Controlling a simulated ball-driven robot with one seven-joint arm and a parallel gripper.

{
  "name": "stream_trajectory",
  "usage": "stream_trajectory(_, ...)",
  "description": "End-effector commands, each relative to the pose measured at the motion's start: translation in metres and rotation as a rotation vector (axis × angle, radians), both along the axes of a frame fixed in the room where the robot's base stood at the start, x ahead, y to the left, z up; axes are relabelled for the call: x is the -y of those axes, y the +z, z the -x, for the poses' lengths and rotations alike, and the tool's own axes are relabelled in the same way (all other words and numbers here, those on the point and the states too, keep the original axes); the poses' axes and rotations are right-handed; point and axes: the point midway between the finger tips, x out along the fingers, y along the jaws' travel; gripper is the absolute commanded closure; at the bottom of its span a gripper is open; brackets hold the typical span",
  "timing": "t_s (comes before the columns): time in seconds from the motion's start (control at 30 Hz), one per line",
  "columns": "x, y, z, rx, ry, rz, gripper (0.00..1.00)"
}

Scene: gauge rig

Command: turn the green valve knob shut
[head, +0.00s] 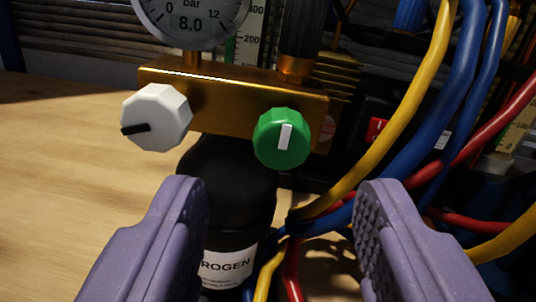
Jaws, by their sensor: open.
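The green valve knob (282,138) sits on the right front of a brass manifold block (225,98). Its white pointer mark is nearly upright, leaning slightly right at the top. My gripper (282,215) is open and empty, its two purple padded fingers apart at the lower left and lower right. In the picture the knob lies above the gap between the fingertips, and neither finger touches it. The knob's whole front face shows; its stem is hidden behind it.
A white knob (157,118) with a black pointer is on the block's left. A gauge (190,20) reading 8.0 stands above. A dark bottle (228,185) is below. Yellow (392,115), blue (440,110) and red hoses crowd the right. The wooden table (60,170) is clear at left.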

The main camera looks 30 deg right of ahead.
Motion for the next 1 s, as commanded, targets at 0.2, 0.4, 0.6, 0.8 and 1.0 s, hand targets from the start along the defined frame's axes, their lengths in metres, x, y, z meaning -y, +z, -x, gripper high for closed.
stream_trajectory(0.2, 0.016, -0.001, -0.030, 0.001, 0.000, 0.002, 0.45)
stream_trajectory(0.4, 0.021, 0.000, -0.039, 0.000, 0.000, 0.000, 0.45)
stream_trajectory(0.6, 0.020, 0.000, -0.039, 0.000, 0.000, 0.000, 0.52)
stream_trajectory(0.8, 0.020, 0.000, -0.039, -0.001, 0.001, -0.001, 0.98)
stream_trajectory(1.0, 0.020, 0.000, -0.039, 0.004, 0.001, -0.007, 1.00)
